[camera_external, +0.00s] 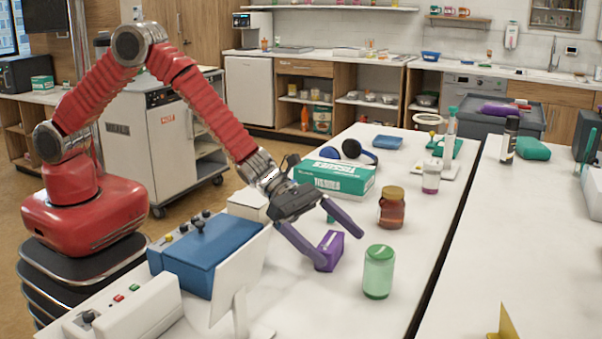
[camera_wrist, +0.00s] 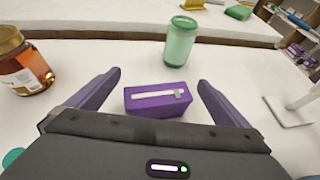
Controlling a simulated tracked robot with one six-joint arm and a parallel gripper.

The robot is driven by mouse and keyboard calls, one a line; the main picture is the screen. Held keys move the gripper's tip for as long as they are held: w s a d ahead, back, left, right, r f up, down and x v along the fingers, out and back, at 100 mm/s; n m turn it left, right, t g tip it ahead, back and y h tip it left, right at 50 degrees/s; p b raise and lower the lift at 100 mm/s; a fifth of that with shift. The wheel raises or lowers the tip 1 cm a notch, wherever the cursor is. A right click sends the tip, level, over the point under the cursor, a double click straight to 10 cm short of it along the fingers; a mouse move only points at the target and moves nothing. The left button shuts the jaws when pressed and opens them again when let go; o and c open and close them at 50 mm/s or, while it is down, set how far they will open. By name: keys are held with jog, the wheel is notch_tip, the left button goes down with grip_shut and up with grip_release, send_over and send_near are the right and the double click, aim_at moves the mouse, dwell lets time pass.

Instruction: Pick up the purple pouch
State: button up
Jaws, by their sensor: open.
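The purple pouch (camera_external: 329,250) is a small box-like packet on the white table. In the wrist view my gripper (camera_wrist: 160,76) has a finger to the left and a finger to the right of the pouch, with a gap visible on both sides. Whether a finger touches it is not clear in the external view.
A green jar (camera_external: 379,271) stands just beyond the pouch, close to the fingers. A brown jar (camera_external: 392,208) and a teal tissue box (camera_external: 335,178) stand farther back. A white tilted panel (camera_external: 240,277) and a blue box (camera_external: 203,259) are at the left. The front right table is mostly clear.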

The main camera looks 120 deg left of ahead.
aim_at(338, 252)
jog(key=f, duration=0.1)
jog(key=w+f, duration=0.1)
jog(key=shift+w+d+f, duration=0.15)
jog(key=shift+w+f, duration=0.15)
jog(key=shift+f, duration=0.05)
jog(key=shift+w+d+f, duration=0.1)
jog(key=shift+w+f, duration=0.1)
jog(key=shift+w, duration=0.3)
jog(key=shift+c, duration=0.3)
jog(key=c, duration=1)
jog(key=shift+o, duration=0.2)
jog(key=shift+r, duration=0.15)
notch_tip(338, 252, up, 10)
